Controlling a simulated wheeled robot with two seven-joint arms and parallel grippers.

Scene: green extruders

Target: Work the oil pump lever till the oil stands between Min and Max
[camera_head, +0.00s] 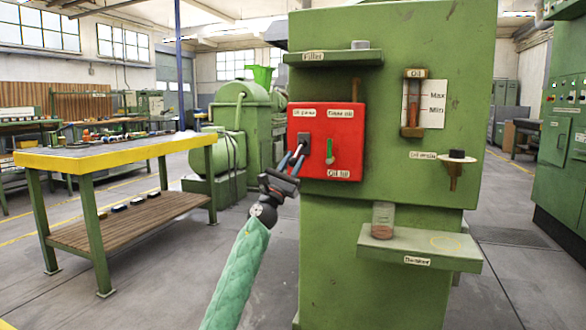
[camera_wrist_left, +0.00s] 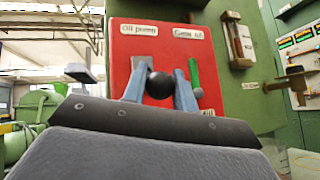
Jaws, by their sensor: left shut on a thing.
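The oil pump lever has a round black knob (camera_wrist_left: 159,86) and comes out of the left part of the red panel (camera_head: 347,120), under a label reading Oil pump. My left gripper (camera_head: 292,160) is shut on this knob, a blue finger on each side of it. The oil gauge (camera_head: 412,102) is an upright tube at the upper right of the green machine, beside a white plate with Max above Min. Its brownish oil level is too small to read surely. My right gripper is not in view.
A green lever (camera_head: 330,150) stands right of the pump lever, close to my fingers in the wrist view. A glass jar (camera_head: 383,220) stands on the lower green shelf (camera_head: 420,247). A yellow-edged workbench (camera_head: 115,158) is at the left. The floor between is clear.

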